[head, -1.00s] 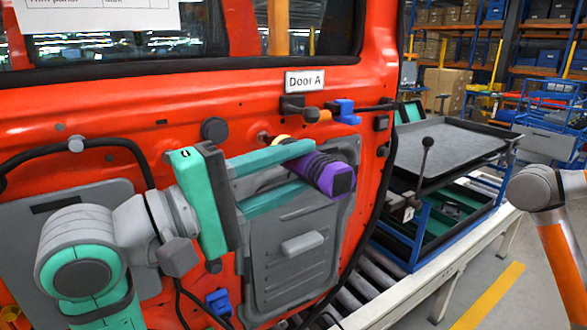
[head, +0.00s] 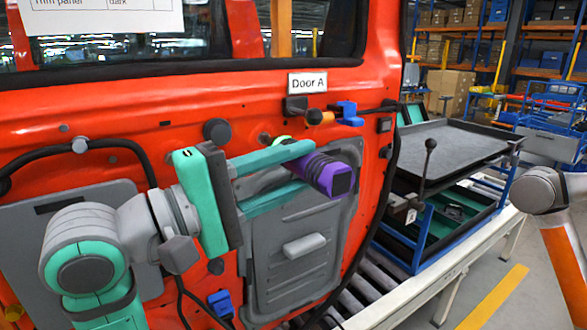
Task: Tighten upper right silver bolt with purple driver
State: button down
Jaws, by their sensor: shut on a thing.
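My gripper (head: 308,168) has its two teal fingers closed around the purple driver (head: 318,172) in front of the red door (head: 190,108). The driver's dark rear end faces me, and its nose points up and left at the door. A green ring (head: 281,140) shows at the nose end. The driver's tip and any bolt right under it are hidden, so I cannot tell whether they touch. A small round grey-brown fitting (head: 264,139) sits on the door just left of the nose. A silver bolt head (head: 79,144) shows at the upper left.
A "Door A" label (head: 307,83) is above the driver. Blue clips (head: 346,113), a black round plug (head: 217,131) and a grey panel (head: 300,270) with a handle are on the door.

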aim_at(324, 190)
jog(key=shift+a, duration=0.1)
jog(key=shift+s+d, duration=0.7)
jog(key=shift+s, duration=0.25)
jog(key=shift+s+d, duration=0.7)
jog(key=shift+s, duration=0.25)
jog(key=shift+s+d, duration=0.7)
jog(key=shift+s, duration=0.25)
jog(key=shift+w, duration=0.1)
